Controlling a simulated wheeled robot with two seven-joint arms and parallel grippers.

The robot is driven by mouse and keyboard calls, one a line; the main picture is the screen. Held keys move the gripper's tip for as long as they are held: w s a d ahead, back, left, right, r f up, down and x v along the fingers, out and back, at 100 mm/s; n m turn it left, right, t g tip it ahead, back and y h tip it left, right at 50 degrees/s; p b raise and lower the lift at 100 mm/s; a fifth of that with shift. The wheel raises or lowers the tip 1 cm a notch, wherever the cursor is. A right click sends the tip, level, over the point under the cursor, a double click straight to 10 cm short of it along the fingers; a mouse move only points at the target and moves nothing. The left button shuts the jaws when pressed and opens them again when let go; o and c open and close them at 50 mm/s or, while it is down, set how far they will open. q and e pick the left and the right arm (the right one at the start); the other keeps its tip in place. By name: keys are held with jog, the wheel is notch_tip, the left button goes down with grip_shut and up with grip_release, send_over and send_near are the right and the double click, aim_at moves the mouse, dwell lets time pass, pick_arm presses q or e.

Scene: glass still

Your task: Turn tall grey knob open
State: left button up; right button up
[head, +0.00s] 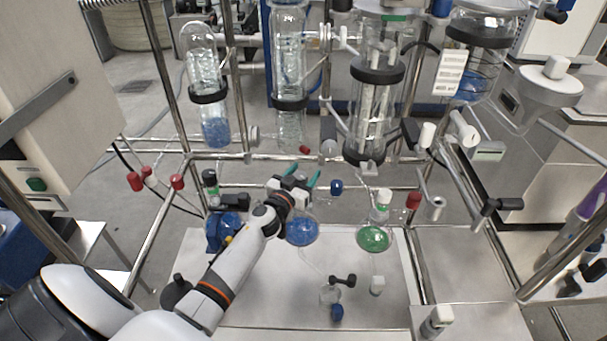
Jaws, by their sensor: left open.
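A tall grey knob (329,138) stands upright on the glassware at the middle of the rack, left of the large central column. I cannot tell how far it is turned. My left gripper (296,179) reaches up from the lower left, below and left of the knob in the picture. Its teal-tipped fingers are apart, with nothing visibly held between them. My left wrist hides part of the glassware behind it. My right gripper is not in view.
Metal rods (400,187) cross around the gripper. A small red knob (305,150) and a blue knob (337,187) are close by.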

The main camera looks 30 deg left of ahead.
pick_arm(q)
jog(key=shift+c, duration=0.2)
jog(key=c, duration=0.9)
jog(key=shift+c, duration=0.2)
jog(key=n+y+b, duration=0.1)
jog(key=y, duration=0.1)
jog(key=shift+f+n+g+y+b, duration=0.2)
jog(key=shift+n+g+y+b, duration=0.1)
jog(key=shift+n+y+b, duration=0.1)
jog(key=n+y+b, duration=0.1)
jog(key=b, duration=0.1)
jog(key=n+g+y+b, duration=0.1)
jog(key=y+b, duration=0.1)
jog(key=n+g+y+b, duration=0.1)
jog(key=b, duration=0.2)
jog(key=shift+s+a+f+n+y, duration=0.1)
jog(key=shift+a+f+n+y, duration=0.05)
jog(key=shift+a+n+y, duration=0.2)
jog(key=shift+y+b, duration=0.45)
jog(key=shift+b, duration=0.2)
jog(key=shift+a+r+n+g, duration=0.1)
jog(key=shift+r+n+g, duration=0.15)
jog(key=shift+r+g, duration=0.05)
